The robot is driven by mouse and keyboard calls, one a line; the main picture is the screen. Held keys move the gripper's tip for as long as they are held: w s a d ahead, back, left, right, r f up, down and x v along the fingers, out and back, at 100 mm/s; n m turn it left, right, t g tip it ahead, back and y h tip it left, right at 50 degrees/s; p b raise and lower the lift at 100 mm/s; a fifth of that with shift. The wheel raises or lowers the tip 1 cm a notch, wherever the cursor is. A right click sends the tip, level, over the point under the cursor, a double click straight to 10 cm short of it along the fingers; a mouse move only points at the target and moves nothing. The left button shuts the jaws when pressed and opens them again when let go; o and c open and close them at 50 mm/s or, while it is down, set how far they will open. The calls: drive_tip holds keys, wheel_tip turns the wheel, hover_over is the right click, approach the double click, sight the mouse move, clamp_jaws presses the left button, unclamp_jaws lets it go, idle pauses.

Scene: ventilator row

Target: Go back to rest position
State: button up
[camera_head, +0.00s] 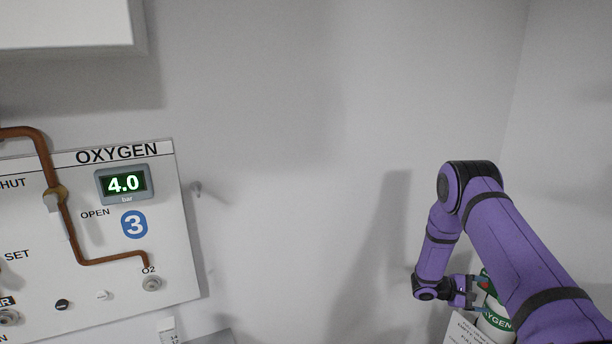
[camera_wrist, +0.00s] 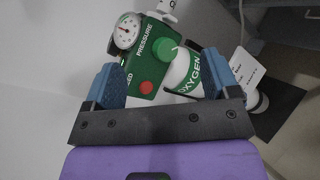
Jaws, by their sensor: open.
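My gripper (camera_wrist: 162,88) is open, with its two blue fingers spread apart in the wrist view. In the head view my gripper (camera_head: 478,292) is at the lower right, at the end of my purple arm. In the wrist view a green regulator block (camera_wrist: 150,60), marked PRESSURE and with a red button, shows beyond and between the fingers. I cannot tell whether the fingers touch either one. In the head view the cylinder (camera_head: 495,322) is partly hidden by my arm.
An oxygen panel (camera_head: 105,285) with a display reading 4.0 bar and copper pipe is on the left wall. A round gauge (camera_wrist: 127,30) sits on the regulator. A white label card (camera_head: 466,331) stands near the cylinder. The wall's middle is clear.

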drive_tip(key=s+a+r+m+y, duration=0.2)
drive_tip(key=s+a+r, duration=0.1)
drive_tip(key=r, duration=0.8)
drive_tip(key=s+a+r+m+y, duration=0.2)
drive_tip(key=s+a+r+y, duration=0.15)
drive_tip(key=r, duration=0.65)
drive_tip(key=s+a+r+m+y, duration=0.2)
drive_tip(key=s+a+r, duration=0.2)
drive_tip(key=r, duration=0.7)
drive_tip(key=s+a+r+t+y, duration=0.2)
drive_tip(key=s+a+r, duration=0.2)
drive_tip(key=s, duration=0.4)
drive_tip(key=s+a+r+t+y, duration=0.3)
drive_tip(key=s+a+r, duration=0.2)
drive_tip(key=s, duration=0.4)
drive_tip(key=s+a+r+t+y, duration=0.3)
drive_tip(key=s+a+r, duration=0.1)
drive_tip(key=s+a, duration=0.3)
drive_tip(key=shift+s+r+m, duration=0.25)
drive_tip(key=shift+s+m, duration=0.15)
drive_tip(key=shift+s, duration=0.4)
drive_tip(key=shift+y, duration=0.25)
